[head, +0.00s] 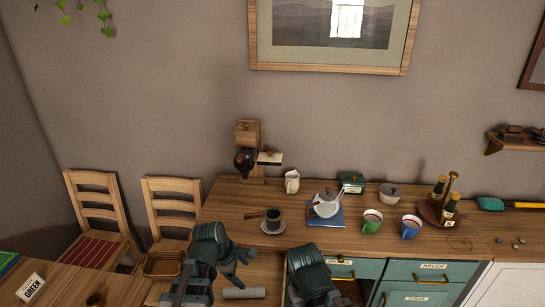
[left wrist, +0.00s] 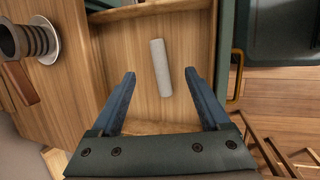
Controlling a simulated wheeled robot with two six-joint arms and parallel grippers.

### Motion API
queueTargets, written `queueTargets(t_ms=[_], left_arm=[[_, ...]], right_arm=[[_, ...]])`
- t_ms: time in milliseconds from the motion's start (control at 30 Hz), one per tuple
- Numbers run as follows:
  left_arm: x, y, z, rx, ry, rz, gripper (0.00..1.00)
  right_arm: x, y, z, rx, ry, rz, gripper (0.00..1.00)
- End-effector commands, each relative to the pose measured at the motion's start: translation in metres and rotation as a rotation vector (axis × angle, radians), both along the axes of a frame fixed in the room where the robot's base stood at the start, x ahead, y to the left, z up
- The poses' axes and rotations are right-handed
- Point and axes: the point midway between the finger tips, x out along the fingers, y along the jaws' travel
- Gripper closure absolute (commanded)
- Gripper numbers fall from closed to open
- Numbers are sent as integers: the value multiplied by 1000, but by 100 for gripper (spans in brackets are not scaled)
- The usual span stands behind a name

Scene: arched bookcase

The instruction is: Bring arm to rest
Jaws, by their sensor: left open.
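My left gripper (head: 244,262) is open and empty. In the left wrist view its two blue fingers (left wrist: 160,74) stand wide apart above an open wooden drawer (left wrist: 150,12). A light grey cylinder (left wrist: 161,68) lies in that drawer, beyond the fingertips and apart from them. The cylinder also shows in the head view (head: 244,293), just below the left gripper. My right arm (head: 312,268) comes in at the bottom of the head view, right of the left one; its fingers do not show.
The wooden counter (head: 375,255) holds a cup on a saucer (head: 273,222), a teapot (head: 325,204), a green mug (head: 371,222), a blue mug (head: 411,227) and a bottle rack (head: 436,217). Green drawers (head: 430,272) are below. Two chairs (head: 172,205) stand left.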

Motion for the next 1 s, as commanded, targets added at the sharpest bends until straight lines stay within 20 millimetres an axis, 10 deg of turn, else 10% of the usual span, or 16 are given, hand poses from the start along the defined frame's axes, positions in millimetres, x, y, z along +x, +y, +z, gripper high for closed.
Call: queueTargets(t_ms=[600,1000], left_arm=[[-100,-68,-14,437,27,-1610,21],[-113,-72,-13,465,49,-1865,21]], right_arm=[[0,0,0,0,0,0,50],[0,0,0,0,0,0,50]])
